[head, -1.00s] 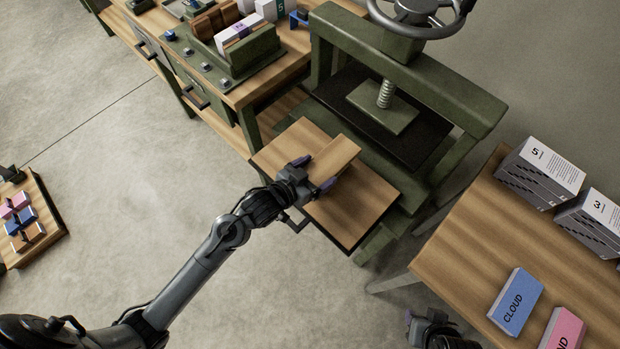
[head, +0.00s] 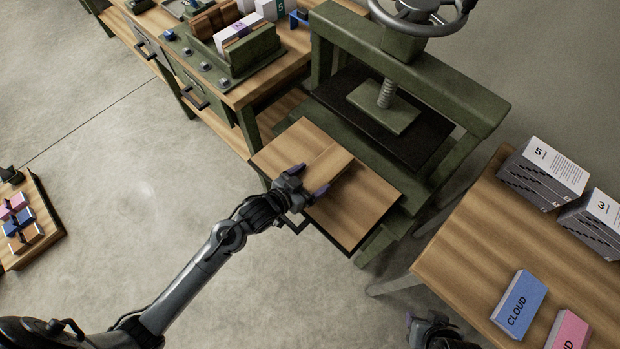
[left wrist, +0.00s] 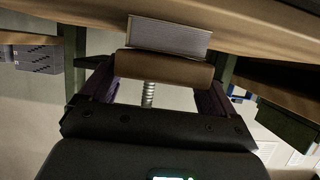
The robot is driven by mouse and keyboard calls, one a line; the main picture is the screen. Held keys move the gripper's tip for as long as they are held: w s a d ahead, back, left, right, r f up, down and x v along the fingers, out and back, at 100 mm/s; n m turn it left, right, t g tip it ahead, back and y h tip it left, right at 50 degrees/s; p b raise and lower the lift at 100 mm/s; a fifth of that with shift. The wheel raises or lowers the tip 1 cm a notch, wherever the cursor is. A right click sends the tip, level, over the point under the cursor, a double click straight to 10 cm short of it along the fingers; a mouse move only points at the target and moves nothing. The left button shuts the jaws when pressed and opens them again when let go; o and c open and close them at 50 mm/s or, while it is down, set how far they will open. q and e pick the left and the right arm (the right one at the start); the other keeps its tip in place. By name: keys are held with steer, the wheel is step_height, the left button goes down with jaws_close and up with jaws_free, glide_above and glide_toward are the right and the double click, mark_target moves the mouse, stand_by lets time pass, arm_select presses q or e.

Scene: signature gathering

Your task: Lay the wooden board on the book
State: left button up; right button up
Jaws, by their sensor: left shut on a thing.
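The wooden board (head: 328,164) is over the wooden shelf (head: 362,205) in front of the green press. My left gripper (head: 309,180) is shut on the board, with its purple-tipped fingers at the board's two sides. In the left wrist view, which looks upside down, the brown board (left wrist: 165,68) sits between the fingers. A pale grey block that looks like the book (left wrist: 168,37) lies between the board and the wooden surface; the board looks against it or very close. In the head view the book is hidden under the board. My right gripper (head: 430,325) is at the bottom edge, partly cut off.
The green press (head: 435,82) stands just behind the shelf. A workbench (head: 262,88) is at upper left. A table (head: 465,245) at right holds a blue CLOUD book (head: 518,304), a pink book (head: 568,332) and grey boxes. A low tray (head: 45,240) is far left.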

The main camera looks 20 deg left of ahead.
arm_select(q)
steer(key=o, duration=0.9)
steer(key=shift+f, duration=0.1)
steer(key=shift+s+a+r, duration=0.1)
steer(key=shift+s+r, duration=0.1)
steer(key=shift+r, duration=0.05)
steer(key=s+a+r+n+g+y+p, duration=0.1)
steer(key=s+a+g+y, duration=0.1)
steer(key=s, duration=0.9)
steer(key=s+a+r+n+g+y+p, duration=0.1)
steer(key=s+a+r+g+y, duration=0.1)
steer(key=s+a+g, duration=0.2)
steer(key=s+g, duration=0.3)
steer(key=s, duration=0.5)
steer(key=shift+a+y, duration=0.3)
steer(key=shift+y, duration=0.1)
